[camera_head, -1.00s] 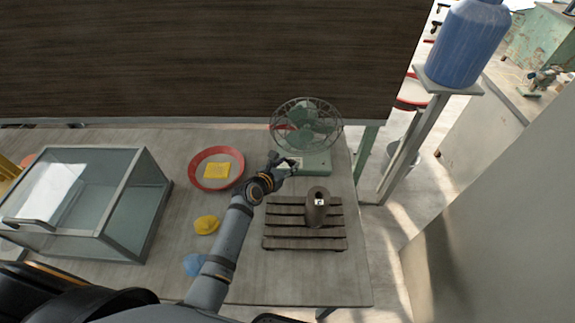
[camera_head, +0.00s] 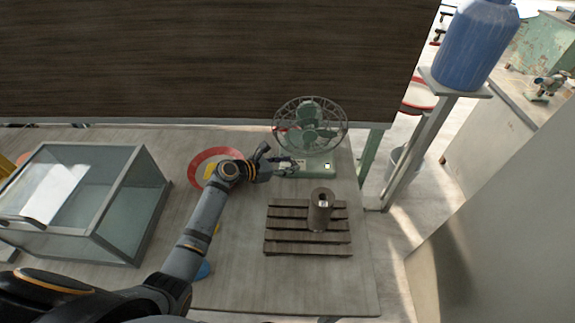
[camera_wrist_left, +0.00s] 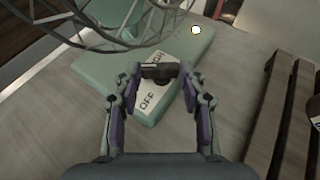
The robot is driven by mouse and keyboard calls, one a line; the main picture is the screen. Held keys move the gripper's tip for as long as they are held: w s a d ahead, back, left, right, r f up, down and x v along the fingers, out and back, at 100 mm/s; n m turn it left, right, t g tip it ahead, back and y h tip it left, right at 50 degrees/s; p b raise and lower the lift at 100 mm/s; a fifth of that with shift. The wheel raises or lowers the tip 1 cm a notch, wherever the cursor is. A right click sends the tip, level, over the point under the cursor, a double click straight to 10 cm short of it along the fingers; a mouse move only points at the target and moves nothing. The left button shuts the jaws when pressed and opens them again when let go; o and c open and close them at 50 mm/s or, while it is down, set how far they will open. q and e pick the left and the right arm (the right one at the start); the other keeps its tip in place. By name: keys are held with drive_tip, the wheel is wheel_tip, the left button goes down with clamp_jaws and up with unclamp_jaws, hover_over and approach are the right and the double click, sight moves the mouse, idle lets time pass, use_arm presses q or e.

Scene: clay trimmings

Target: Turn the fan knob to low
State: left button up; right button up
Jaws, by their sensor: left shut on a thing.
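The green desk fan (camera_head: 312,122) with a wire cage stands at the back right of the table. Its pale green base (camera_head: 318,171) also shows in the left wrist view (camera_wrist_left: 192,52). A dark knob (camera_wrist_left: 158,71) sits on a white label (camera_wrist_left: 150,97) reading OFF near me; other letters beyond the knob are partly covered. My left gripper (camera_head: 281,160) reaches the base's left side from the left. In the left wrist view my left gripper (camera_wrist_left: 160,76) is shut on the knob, one finger on each side. The knob's exact pointing is unclear. My right gripper is out of view.
A red dish (camera_head: 199,162) lies left, partly behind my arm. A glass case (camera_head: 120,215) stands at far left. Bare tabletop lies front right.

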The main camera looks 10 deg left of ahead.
use_arm(q)
drive_tip(key=shift+f, duration=0.1)
drive_tip(key=o, duration=1.1)
drive_tip(key=shift+o, duration=0.2)
drive_tip(key=v, duration=1.2)
